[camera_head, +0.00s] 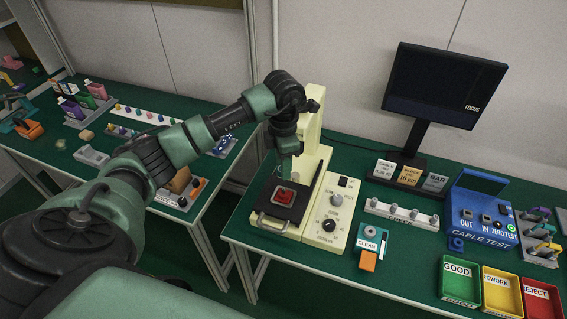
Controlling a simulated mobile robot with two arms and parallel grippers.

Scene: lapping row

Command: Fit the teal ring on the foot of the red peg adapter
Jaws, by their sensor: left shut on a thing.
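My left gripper (287,171) is over the black stage of the cream machine, pointing down. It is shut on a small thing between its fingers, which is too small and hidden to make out. A red piece (284,195), which looks like the red peg adapter, is on the black stage (270,213) just below the fingertips. I cannot tell whether it touches the gripper. I cannot make out the teal ring or the foot of the adapter at this size. My right gripper is not in view.
The cream machine's column (318,150) stands close behind the gripper, its control box (326,215) to the right. Further right are a cleaner (371,240), a grey holder (401,215), a blue cable tester (482,208), a monitor (443,85) and bins. Some green mat between them is clear.

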